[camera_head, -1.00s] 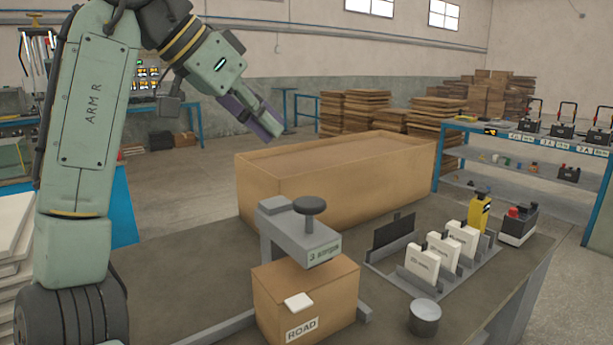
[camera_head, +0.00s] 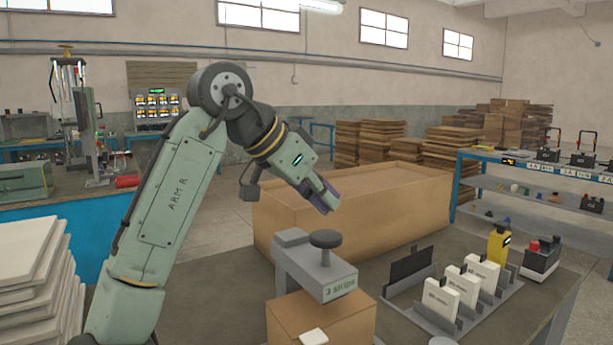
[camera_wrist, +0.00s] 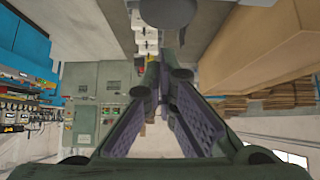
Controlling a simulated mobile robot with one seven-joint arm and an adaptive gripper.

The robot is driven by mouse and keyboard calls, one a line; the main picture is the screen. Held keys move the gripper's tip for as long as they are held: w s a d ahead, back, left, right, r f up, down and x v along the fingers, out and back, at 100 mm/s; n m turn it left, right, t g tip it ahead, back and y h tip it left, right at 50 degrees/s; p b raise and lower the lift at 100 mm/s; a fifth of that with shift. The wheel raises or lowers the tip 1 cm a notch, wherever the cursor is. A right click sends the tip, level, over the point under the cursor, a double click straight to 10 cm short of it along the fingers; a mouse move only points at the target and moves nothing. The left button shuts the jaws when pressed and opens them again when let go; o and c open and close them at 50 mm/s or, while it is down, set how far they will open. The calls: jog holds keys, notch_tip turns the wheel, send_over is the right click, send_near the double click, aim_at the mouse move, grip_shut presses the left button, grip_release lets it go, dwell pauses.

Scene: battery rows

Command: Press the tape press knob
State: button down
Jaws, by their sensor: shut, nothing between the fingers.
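The tape press (camera_head: 300,270) is a grey stand with a "3 strips" label on its head. Its dark round knob (camera_head: 326,239) stands up on top. A brown cardboard box (camera_head: 310,318) with a small white piece on top sits under the press head. My gripper (camera_head: 331,202) is shut and empty, pointing down and right. Its tips appear just above the knob in the head view, apart from it. The wrist view shows the fingers (camera_wrist: 165,75) close together, with a dark round shape, likely the knob (camera_wrist: 168,10), at the top edge.
To the right are a rack with white packs (camera_head: 463,285), a yellow device (camera_head: 498,243) and a dark battery (camera_head: 541,258). White slabs (camera_head: 30,280) are stacked at left.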

aim_at(324, 238)
jog(key=shift+a+f, duration=0.15)
jog(key=shift+f, duration=1.6)
jog(key=shift+s, duration=0.1)
notch_tip(324, 238, down, 4)
jog(key=shift+r+b, duration=0.1)
jog(key=shift+b, duration=0.7)
jog(key=shift+r, duration=0.1)
